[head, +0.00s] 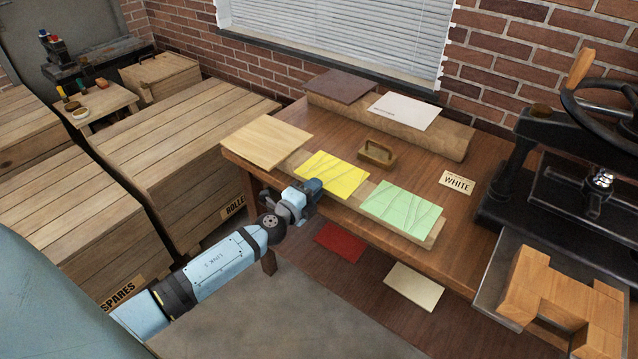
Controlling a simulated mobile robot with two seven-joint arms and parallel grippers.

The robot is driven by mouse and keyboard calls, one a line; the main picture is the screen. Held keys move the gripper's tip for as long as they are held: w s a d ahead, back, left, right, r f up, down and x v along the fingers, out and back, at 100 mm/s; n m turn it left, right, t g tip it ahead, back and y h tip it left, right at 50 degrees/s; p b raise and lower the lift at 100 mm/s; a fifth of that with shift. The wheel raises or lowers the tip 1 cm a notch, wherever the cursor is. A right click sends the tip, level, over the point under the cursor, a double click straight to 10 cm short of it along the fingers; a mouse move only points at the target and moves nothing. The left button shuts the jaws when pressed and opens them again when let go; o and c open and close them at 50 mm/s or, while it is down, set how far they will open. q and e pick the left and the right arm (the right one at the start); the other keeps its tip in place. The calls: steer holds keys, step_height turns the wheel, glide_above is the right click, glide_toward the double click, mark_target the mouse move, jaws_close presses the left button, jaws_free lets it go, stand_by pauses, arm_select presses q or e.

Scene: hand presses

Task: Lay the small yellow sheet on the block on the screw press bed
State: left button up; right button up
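The small yellow sheet (333,174) lies flat on a low wooden board near the front edge of the workbench, left of a green sheet (401,209). My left gripper (314,189) is at the near edge of the yellow sheet, low and close to it. Its fingertips are small and partly hidden, so I cannot tell whether it is open, shut or touching the sheet. The black press (515,170) with a handwheel stands at the right. A notched wooden block (533,282) sits on a grey metal plate (488,288) in front of it. My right gripper is not in view.
A brown sheet (340,86) and a white sheet (404,110) lie on a board at the back. A wooden handled block (377,153) and a WHITE card (457,182) lie mid-bench. Red (340,242) and cream (415,286) sheets lie below the bench top. Crates (190,135) stand left.

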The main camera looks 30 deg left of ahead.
mark_target(318, 177)
arm_select(q)
steer(key=shift+w+d, duration=0.1)
steer(key=shift+w, duration=0.8)
steer(key=shift+c, duration=0.3)
jaws_close()
step_height(318, 177, up, 3)
steer(key=p, duration=0.3)
steer(key=shift+r, duration=0.1)
